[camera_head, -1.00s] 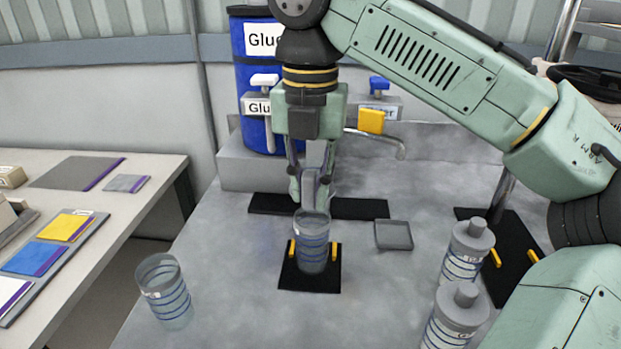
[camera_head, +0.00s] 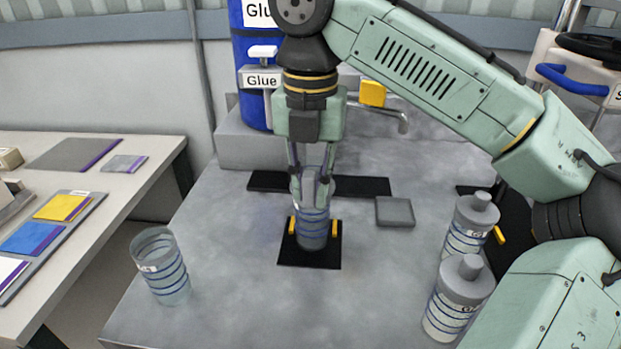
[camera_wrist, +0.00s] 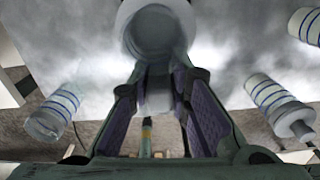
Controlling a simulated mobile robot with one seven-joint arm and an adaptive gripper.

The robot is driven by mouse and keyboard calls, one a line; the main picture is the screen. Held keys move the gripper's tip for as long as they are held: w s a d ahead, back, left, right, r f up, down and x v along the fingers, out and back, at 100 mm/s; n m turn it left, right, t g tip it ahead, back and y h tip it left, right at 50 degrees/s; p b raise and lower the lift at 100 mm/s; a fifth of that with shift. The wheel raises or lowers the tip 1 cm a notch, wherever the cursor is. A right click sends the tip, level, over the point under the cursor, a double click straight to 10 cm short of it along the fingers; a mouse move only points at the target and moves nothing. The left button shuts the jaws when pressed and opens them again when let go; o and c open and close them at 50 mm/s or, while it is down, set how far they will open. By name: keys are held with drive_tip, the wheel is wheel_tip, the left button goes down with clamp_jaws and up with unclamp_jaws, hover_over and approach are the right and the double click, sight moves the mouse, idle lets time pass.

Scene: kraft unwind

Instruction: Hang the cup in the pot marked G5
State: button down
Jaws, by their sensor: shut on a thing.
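My gripper (camera_head: 312,190) points down at the middle of the grey bench, shut on a pale, translucent cup (camera_head: 311,178). Directly below is a clear pot with blue rings (camera_head: 312,232), upright on a black pad (camera_head: 310,258) between two yellow posts. The fingertips and the cup's lower part overlap the pot's rim, so I cannot tell how deep the cup sits. In the wrist view, a pale thing (camera_wrist: 157,98) lies between the purple finger pads, and a round opening (camera_wrist: 153,32) shows beyond them. The pot's mark is not readable.
Another clear ringed pot (camera_head: 163,268) stands at the front left. Two capped ringed bottles (camera_head: 470,225) stand at the right. A square grey tray (camera_head: 395,212) lies right of the pad. Behind are a blue Glue drum (camera_head: 252,100) and taps. A side table (camera_head: 130,180) is at left.

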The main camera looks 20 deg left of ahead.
drive_tip(key=c, duration=1.4)
unclamp_jaws()
wheel_tip(320, 180, up, 8)
drive_tip(key=shift+f, duration=0.2)
